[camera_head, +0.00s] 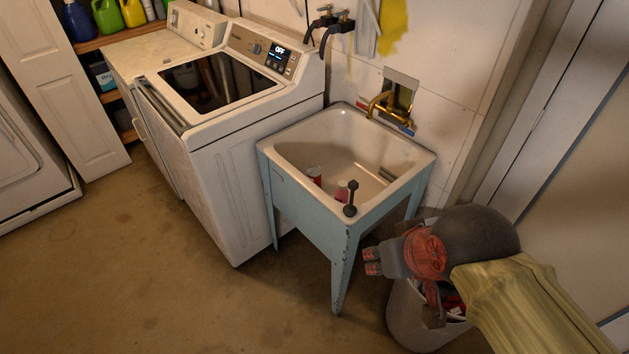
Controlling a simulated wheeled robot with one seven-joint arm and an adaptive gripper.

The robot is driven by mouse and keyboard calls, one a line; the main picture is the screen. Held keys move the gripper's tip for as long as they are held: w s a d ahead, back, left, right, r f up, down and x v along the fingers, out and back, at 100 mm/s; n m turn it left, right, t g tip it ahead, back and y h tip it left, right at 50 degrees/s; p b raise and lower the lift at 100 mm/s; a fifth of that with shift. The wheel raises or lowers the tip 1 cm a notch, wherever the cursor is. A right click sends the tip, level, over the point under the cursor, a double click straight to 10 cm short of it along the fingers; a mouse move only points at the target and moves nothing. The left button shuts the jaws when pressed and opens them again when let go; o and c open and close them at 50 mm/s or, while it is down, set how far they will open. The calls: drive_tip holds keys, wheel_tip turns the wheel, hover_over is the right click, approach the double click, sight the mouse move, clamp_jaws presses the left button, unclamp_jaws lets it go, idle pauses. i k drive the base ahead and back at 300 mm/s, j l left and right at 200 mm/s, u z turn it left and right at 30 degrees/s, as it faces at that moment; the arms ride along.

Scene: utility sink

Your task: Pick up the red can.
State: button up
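Two small red objects are in the basin of the utility sink (281,147). One red can-like object (316,178) has a pale top and stands left of the middle. A pinkish-red object (341,192) is nearer the front rim and partly hidden by it. I cannot tell for sure which is the red can. My gripper (373,262) is outside the sink, to the right of its front leg, and apart from both objects. No held object shows in it. Its finger gap is not clear from this angle.
A dark knobbed rod (351,198) stands at the sink's front corner. A brass faucet (381,104) is on the wall behind. A washing machine (213,165) adjoins the sink's left. A bin (403,325) with contents is under my gripper. The floor at front left is clear.

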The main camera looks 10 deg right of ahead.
sight(313, 173)
drive_tip(key=i+j+z, duration=0.35)
drive_tip(key=j, duration=0.25)
drive_tip(key=i+j+z, duration=0.15)
drive_tip(key=i+j, duration=0.15)
drive_tip(key=i+j+z, duration=0.15)
drive_tip(key=j, duration=0.25)
drive_tip(key=i+j+z, duration=0.15)
drive_tip(key=j, duration=0.25)
drive_tip(key=i+j+z, duration=0.2)
drive_tip(key=j, duration=0.2)
drive_tip(key=l+u, duration=0.5)
drive_tip(key=i+l, duration=0.05)
drive_tip(key=l, duration=0.1)
